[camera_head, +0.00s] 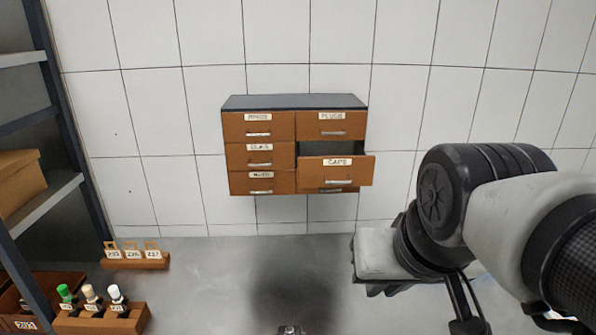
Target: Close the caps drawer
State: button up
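The caps drawer (337,172) is in a brown wall cabinet (262,125) with a dark top. It is the middle drawer of the right column, labelled CAPS, with a metal bar handle (338,182). It is pulled out towards me, its front standing clear of the cabinet, with a dark gap above it. It partly hides the drawer below. The other drawers look shut. My arm (500,210) fills the right side, apart from the drawer in the picture. I cannot make out my gripper's fingertips, so its grip is not shown.
A grey shelf rack (45,200) stands at the left. A small rack of tags (135,264) and a wooden holder with several capped bottles (100,318) stand at lower left. A small metal part (290,330) shows at the bottom edge.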

aim_at(334, 159)
jog(key=w+r+m+b, duration=0.1)
jog(key=w+m+b, duration=0.1)
jog(key=w, duration=0.1)
jog(key=w+r+m+b, duration=0.1)
jog(key=w+m+b, duration=0.2)
jog(key=w+r+m+t+b, duration=0.1)
jog(key=w+m+b, duration=0.1)
jog(key=w+b, duration=0.1)
jog(key=shift+w+a+r+m, duration=0.1)
jog(key=shift+w+r+m, duration=0.1)
jog(key=shift+w+m, duration=0.3)
grip_shut()
jog(key=w+r+m+t+b, duration=0.1)
jog(key=w+r+m+b, duration=0.4)
jog(key=w+m+b, duration=0.35)
jog(key=w+f+p, duration=0.1)
jog(key=w+f, duration=0.7)
jog(key=w, duration=0.3)
jog(key=shift+w+a, duration=0.2)
jog(key=shift+w, duration=0.15)
jog(key=shift+m, duration=0.25)
jog(key=w+p, duration=0.9)
jog(key=w, duration=0.2)
jog(key=shift+w, duration=0.35)
jog(key=shift+s+d, duration=0.1)
jog(key=shift+s, duration=0.05)
